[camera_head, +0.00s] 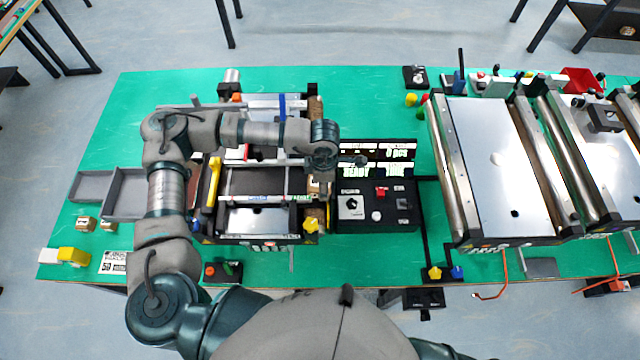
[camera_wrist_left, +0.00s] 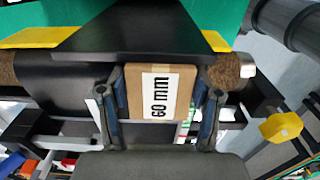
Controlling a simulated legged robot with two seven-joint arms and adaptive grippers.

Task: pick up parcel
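A brown cardboard parcel (camera_wrist_left: 160,92) with a white "60 mm" label shows in the left wrist view, over the end of the dark conveyor belt. The two fingers of my left gripper (camera_wrist_left: 158,108) stand on either side of it, very close to its side faces. I cannot tell whether the pads press on it. In the head view my left gripper (camera_head: 340,161) is over the right end of the left mini conveyor (camera_head: 258,181), and the parcel is mostly hidden there. My right gripper is not in view.
A control box (camera_head: 375,207) and a lit display (camera_head: 377,161) stand right of the conveyor. Two small brown boxes (camera_head: 87,223) lie at left, near grey trays (camera_head: 97,186). Larger conveyors (camera_head: 487,165) fill the right side. The green table's (camera_head: 130,110) far left is clear.

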